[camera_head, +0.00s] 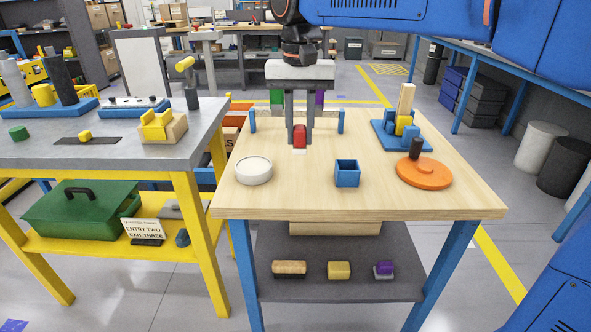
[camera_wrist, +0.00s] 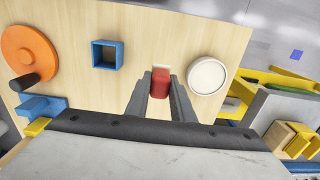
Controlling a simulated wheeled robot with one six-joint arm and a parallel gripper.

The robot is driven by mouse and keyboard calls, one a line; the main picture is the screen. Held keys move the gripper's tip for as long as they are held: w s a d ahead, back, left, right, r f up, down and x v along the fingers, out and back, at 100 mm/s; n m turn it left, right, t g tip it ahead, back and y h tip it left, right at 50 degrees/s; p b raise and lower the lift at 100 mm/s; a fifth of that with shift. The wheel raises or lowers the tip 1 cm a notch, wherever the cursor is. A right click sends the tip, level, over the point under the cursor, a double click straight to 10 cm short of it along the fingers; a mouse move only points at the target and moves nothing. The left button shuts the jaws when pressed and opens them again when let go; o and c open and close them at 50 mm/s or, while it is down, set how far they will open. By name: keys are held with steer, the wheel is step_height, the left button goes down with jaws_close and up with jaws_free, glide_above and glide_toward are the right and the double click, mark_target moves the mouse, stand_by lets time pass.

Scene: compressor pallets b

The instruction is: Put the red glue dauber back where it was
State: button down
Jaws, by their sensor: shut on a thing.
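The red glue dauber (camera_head: 299,135) is upright between the fingertips of my gripper (camera_head: 299,140), which is shut on it. A pale tip shows under its red body, above or touching the wooden tabletop; I cannot tell which. In the wrist view the red dauber (camera_wrist: 160,83) sits between the two grey fingers (camera_wrist: 160,90). Behind my gripper stands a rack with a pale wooden bar (camera_head: 328,114) on blue posts (camera_head: 340,121). A green piece (camera_head: 277,97) and a purple piece (camera_head: 320,97) stand at the bar, left and right of my fingers, which hide its middle.
On the wooden table (camera_head: 300,195) are a white round dish (camera_head: 254,171), an open blue box (camera_head: 347,173), an orange disc with a black knob (camera_head: 424,174) and a blue stepped stand (camera_head: 390,135). A grey workbench (camera_head: 110,150) stands left. The front middle is clear.

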mark_target(300, 127)
steer(key=shift+f, duration=3.65)
steer(key=shift+f, duration=0.1)
steer(key=c, duration=1.5)
jaws_free()
steer(key=shift+c, duration=0.2)
step_height(300, 127, up, 12)
steer(key=shift+r, duration=0.15)
